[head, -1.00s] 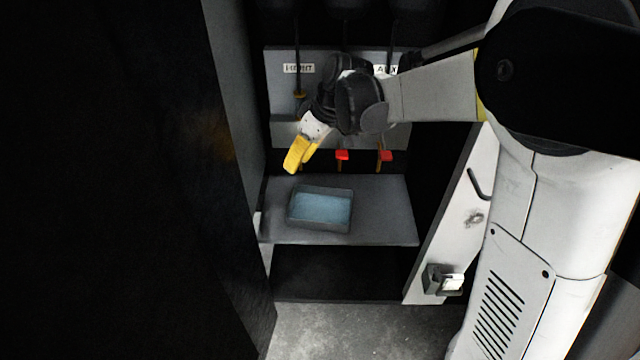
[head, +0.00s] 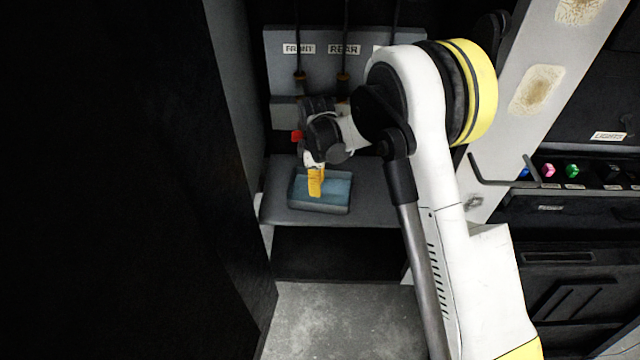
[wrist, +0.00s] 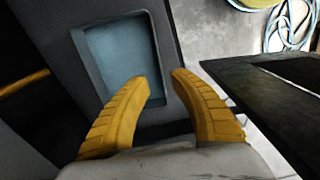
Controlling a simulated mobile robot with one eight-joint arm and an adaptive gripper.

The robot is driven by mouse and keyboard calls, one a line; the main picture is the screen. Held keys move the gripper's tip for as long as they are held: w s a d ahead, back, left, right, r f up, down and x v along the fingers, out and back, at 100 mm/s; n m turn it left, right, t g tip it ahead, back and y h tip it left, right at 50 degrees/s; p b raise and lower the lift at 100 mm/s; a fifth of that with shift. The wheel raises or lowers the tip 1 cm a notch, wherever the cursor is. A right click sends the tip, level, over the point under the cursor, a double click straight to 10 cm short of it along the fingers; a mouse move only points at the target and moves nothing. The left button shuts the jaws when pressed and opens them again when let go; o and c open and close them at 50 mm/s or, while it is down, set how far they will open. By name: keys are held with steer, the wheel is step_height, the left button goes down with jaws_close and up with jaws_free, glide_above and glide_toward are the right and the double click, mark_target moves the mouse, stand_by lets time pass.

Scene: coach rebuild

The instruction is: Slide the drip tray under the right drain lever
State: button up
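The drip tray (head: 332,206), shallow, grey-rimmed with a blue inside, sits toward the left of a grey shelf (head: 385,205). A red drain lever (head: 297,136) shows under the FRONT label, above the tray. The other levers are hidden behind my arm. My gripper (head: 315,190) points down at the tray, its yellow fingers over it. In the wrist view my gripper (wrist: 160,76) is open, with the tray (wrist: 93,70) ahead.
A grey panel (head: 283,80) behind the shelf carries FRONT and REAR labels; a third is mostly covered. A dark wall (head: 120,180) stands close on the left. The shelf is bare right of the tray. A switch panel (head: 570,172) is at right.

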mark_target(318, 211)
step_height(318, 211, down, 11)
steer(key=b, duration=0.3)
steer(key=shift+r+b, duration=0.15)
steer(key=shift+b, duration=0.15)
jaws_close()
